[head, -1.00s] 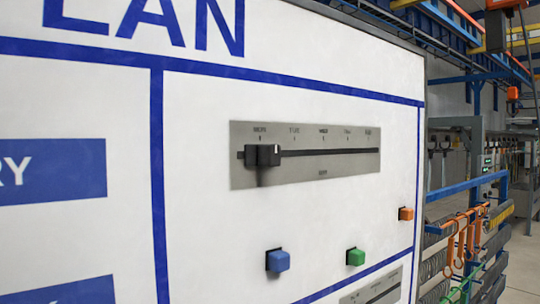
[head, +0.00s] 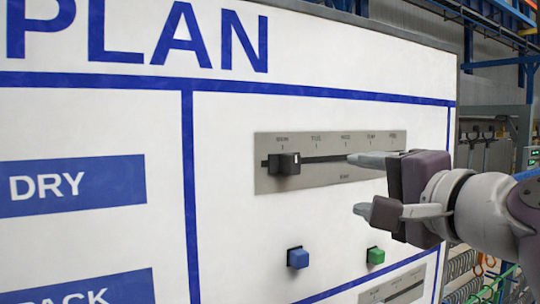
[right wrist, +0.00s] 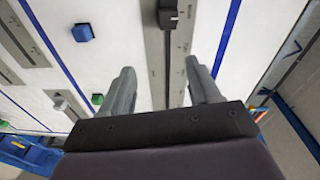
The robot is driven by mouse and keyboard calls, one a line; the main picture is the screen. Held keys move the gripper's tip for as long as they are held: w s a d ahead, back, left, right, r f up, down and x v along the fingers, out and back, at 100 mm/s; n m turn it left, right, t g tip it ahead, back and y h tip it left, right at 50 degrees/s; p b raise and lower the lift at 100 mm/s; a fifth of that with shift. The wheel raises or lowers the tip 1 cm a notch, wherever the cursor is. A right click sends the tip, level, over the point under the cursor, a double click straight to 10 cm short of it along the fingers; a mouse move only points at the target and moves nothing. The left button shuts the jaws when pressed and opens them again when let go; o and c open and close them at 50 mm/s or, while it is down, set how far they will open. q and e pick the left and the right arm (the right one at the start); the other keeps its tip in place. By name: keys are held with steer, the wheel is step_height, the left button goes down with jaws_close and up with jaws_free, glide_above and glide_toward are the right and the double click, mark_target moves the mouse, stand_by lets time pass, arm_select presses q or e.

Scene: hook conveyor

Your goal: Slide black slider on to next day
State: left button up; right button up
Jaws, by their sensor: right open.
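The black slider (head: 284,163) sits near the left end of its slot, under the first day label, on a grey metal plate (head: 325,178) fixed to the white board. My right gripper (head: 360,184) is open and empty in front of the right part of the plate, to the right of the slider. In the right wrist view the two fingers (right wrist: 162,92) stand apart on either side of the plate, and the slider (right wrist: 169,14) is beyond them at the top, apart from them. My left gripper is not in view.
A blue block (head: 298,258) and a green block (head: 375,255) are on the board below the plate. A second grey plate (head: 393,290) shows lower down. The board (head: 230,230) is open around the slider. Racks stand beyond its right edge.

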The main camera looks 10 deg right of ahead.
mark_target(296, 165)
steer(key=w+a+p, duration=0.2)
steer(key=w, duration=0.2)
steer(key=w+a+y+p, duration=0.1)
steer(key=w+a, duration=0.1)
steer(key=w, duration=0.2)
steer(key=w+a+r+y+p, duration=0.1)
steer(key=w+a+p, duration=0.1)
steer(key=w, duration=0.2)
steer(key=shift+a+r+m+p, duration=0.1)
steer(key=shift+a+m+p, duration=0.1)
steer(key=shift+m+p, duration=0.15)
steer(key=shift+w, duration=0.3)
steer(key=shift+s, duration=0.15)
